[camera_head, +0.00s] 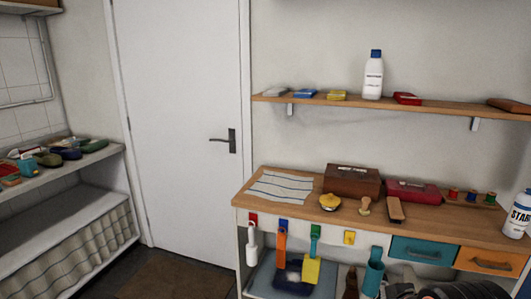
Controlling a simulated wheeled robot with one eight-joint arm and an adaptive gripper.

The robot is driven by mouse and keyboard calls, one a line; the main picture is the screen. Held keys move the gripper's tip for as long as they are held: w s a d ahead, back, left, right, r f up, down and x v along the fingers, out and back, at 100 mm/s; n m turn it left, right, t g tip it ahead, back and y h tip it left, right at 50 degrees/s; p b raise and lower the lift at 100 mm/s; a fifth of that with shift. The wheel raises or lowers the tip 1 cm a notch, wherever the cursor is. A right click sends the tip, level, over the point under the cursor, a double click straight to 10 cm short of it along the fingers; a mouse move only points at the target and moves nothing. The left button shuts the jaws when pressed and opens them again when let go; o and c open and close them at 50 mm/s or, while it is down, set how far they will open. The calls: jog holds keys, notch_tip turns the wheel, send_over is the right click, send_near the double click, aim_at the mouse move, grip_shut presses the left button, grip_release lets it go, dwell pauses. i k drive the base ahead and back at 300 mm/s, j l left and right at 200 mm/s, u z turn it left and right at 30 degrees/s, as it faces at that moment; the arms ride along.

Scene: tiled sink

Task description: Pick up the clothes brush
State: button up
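A wooden brush (396,209) lies near the front edge of the wooden counter (465,226), right of the middle. It looks like the clothes brush, but it is small here and I cannot be sure. A small wooden-handled item (365,206) lies just left of it. A brown oblong thing (510,105) at the right end of the wall shelf could also be a brush. A dark shape, perhaps part of my arm, shows at the bottom right edge; no gripper fingers can be made out.
A brown box (352,181), a red box (412,191) and a yellow round item (329,202) stand around the brush. Thread spools (472,196) and a white bottle (520,213) are further right. Coloured tools hang below the counter. A white door (185,120) is left; dark floor lies before it.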

aim_at(396, 211)
jog(key=i+j+z, duration=0.1)
jog(key=i+j, duration=0.2)
jog(key=i, duration=0.25)
jog(key=i+j, duration=0.35)
jog(key=i, duration=0.15)
jog(key=l+z, duration=0.05)
